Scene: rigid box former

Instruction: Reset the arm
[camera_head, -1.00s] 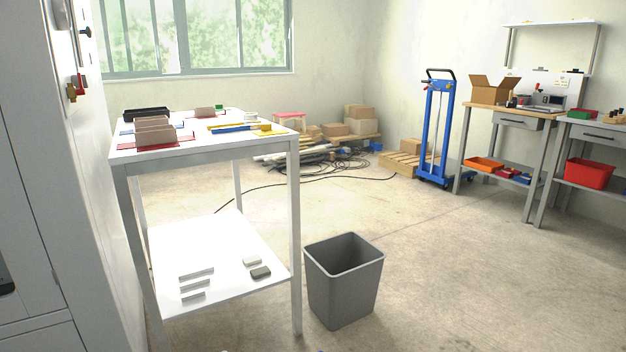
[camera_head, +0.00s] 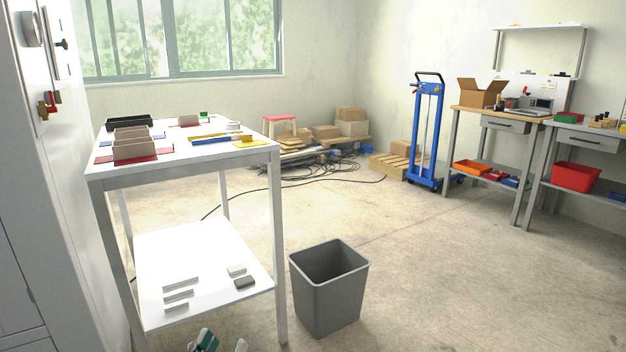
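My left gripper (camera_head: 222,344) just enters at the bottom edge of the head view, below and in front of the white table's lower shelf. Only its tips show: a teal and dark part, and a pale part to its right with a gap between them. It looks open, and nothing is seen between the tips. The rest of the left arm is cut off by the frame edge. My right gripper is not in view.
A white two-level table (camera_head: 178,243) with boxes and tools on top stands close by. A grey bin (camera_head: 328,290) stands right of it. A white cabinet (camera_head: 50,190) is at the left edge. A blue hand truck (camera_head: 427,135) and workbenches (camera_head: 500,115) stand farther back. Floor at right is clear.

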